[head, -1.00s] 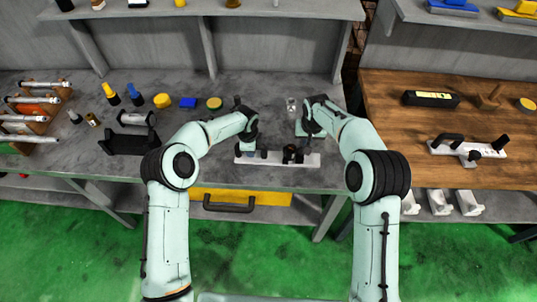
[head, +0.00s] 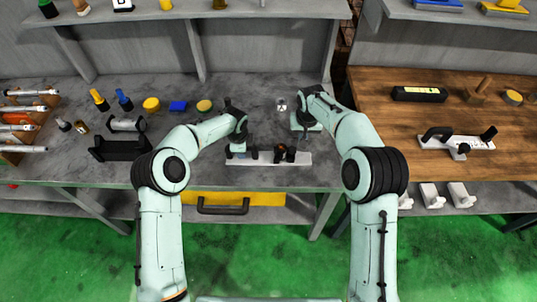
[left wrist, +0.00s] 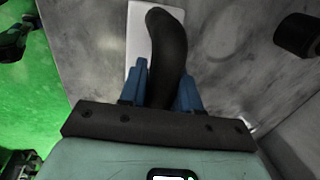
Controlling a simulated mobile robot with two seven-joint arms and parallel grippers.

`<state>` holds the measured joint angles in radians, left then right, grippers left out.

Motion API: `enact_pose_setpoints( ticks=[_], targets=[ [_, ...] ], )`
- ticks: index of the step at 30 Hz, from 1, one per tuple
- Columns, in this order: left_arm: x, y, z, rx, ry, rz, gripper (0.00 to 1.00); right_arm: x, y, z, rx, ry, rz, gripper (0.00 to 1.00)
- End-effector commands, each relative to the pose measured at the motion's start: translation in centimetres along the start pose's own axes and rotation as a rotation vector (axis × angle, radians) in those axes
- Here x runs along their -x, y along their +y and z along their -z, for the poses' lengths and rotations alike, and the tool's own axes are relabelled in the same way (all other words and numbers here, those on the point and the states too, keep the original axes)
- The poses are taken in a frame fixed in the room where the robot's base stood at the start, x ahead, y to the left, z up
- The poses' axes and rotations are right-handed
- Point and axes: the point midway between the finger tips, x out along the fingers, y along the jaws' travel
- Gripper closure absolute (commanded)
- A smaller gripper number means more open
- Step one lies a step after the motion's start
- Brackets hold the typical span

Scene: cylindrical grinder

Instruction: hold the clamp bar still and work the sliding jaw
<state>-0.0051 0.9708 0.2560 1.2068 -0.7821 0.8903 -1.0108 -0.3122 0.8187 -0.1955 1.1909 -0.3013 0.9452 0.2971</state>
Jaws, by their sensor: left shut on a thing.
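The clamp bar, a white flat bar (head: 268,159) with dark fittings, lies on the grey bench in the head view. My left gripper (head: 238,151) is at its left end. In the left wrist view, the blue fingers of my left gripper (left wrist: 163,85) are shut on a black curved handle (left wrist: 167,45) that stands over the white bar (left wrist: 138,35). A dark upright piece with a brownish top (head: 286,153), which looks like the sliding jaw, sits toward the bar's right. My right gripper (head: 304,134) is just above and right of it, apart from it; its fingers are too small to read.
A small clear object (head: 282,105) is behind the bar. A similar white bar with black handle (head: 457,142) lies on the wooden table at right.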

Motion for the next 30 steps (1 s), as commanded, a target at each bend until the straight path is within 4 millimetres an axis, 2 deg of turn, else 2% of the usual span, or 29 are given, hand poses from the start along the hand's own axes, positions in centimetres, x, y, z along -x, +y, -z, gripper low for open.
enact_pose_setpoints(
  ticks=[1, 2, 4, 5, 13, 17, 30],
  targets=[
    [0.1, -0.2, -0.2, 0.002, -0.004, 0.004, 1.0, 0.0, 0.0, 0.0, 0.0, 0.0, 0.0, 1.0],
    [0.1, -0.2, -0.2, 0.002, -0.004, 0.004, 0.65, 0.0, 0.0, 0.0, 0.0, 0.0, 0.0, 1.0],
    [0.1, -0.2, -0.2, 0.002, -0.003, 0.004, 0.42, 0.0, 0.0, 0.0, 0.0, 0.0, 0.0, 1.0],
    [0.1, -0.2, -0.2, 0.002, -0.003, 0.004, 0.38, 0.0, 0.0, 0.0, 0.0, 0.0, 0.0, 1.0],
    [0.1, -0.1, -0.1, 0.0, -0.001, 0.002, 0.38, 0.0, 0.0, 0.0, 0.0, 0.0, 0.0, 1.0],
    [1.1, -0.1, 0.0, 0.0, -0.001, 0.004, 0.38, 0.0, 0.0, 0.0, 0.0, 0.0, 0.0, 1.0],
    [9.7, -0.1, -0.1, 0.001, -0.001, 0.005, 0.38, 0.0, 0.0, 0.0, 0.0, 0.0, 0.0, 1.0]
  ],
)
